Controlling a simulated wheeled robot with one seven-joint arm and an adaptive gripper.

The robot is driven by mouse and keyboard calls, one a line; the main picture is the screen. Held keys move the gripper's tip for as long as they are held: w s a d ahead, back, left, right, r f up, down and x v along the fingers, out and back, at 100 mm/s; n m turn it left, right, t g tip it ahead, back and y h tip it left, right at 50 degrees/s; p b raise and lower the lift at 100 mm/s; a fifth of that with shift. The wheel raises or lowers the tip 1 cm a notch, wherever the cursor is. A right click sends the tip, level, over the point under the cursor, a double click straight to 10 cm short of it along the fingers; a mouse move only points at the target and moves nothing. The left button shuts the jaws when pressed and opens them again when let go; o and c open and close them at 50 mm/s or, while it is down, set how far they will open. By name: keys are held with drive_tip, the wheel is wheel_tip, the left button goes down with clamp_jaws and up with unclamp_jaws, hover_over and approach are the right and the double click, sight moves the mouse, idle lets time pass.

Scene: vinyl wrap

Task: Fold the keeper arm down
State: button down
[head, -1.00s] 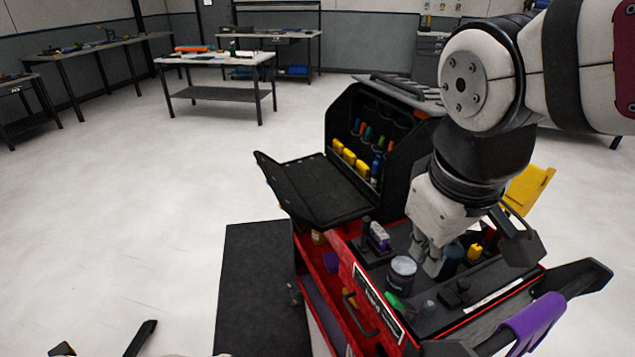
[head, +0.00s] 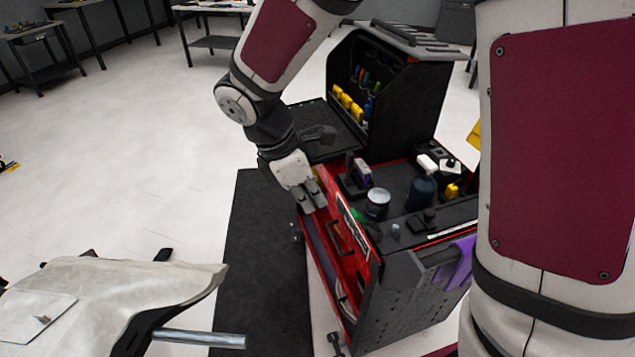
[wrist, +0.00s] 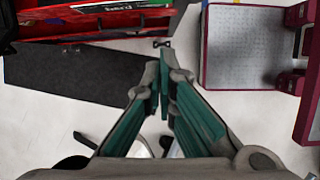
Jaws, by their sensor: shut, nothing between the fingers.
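My gripper (head: 312,204) is shut and empty, above the front left side of the red and black tool cart (head: 400,290). In the wrist view its green-padded fingers (wrist: 166,80) come together, pointing at the floor beside the cart. A small dark piece with a forked end (head: 335,342) sticks out low at the cart's near front corner; it also shows just beyond the fingertips in the wrist view (wrist: 162,44). A small grey fitting (head: 296,229) sits at the cart's left edge. I cannot tell for sure which of these is the keeper arm.
A black mat (head: 265,290) lies on the floor left of the cart. A bottle (head: 421,193) and a tin (head: 377,203) stand on the cart top. A purple cloth (head: 459,262) hangs at its right. A pale-covered thing with a metal tube (head: 120,290) is at lower left.

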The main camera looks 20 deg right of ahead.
sight(366, 222)
drive_tip(key=shift+a+f+n, duration=0.35)
drive_tip(key=shift+f+n, duration=0.05)
drive_tip(key=d+f, duration=0.6)
drive_tip(key=shift+d+f, duration=0.35)
idle(0.3)
drive_tip(key=shift+w, duration=0.15)
drive_tip(key=shift+p, duration=0.4)
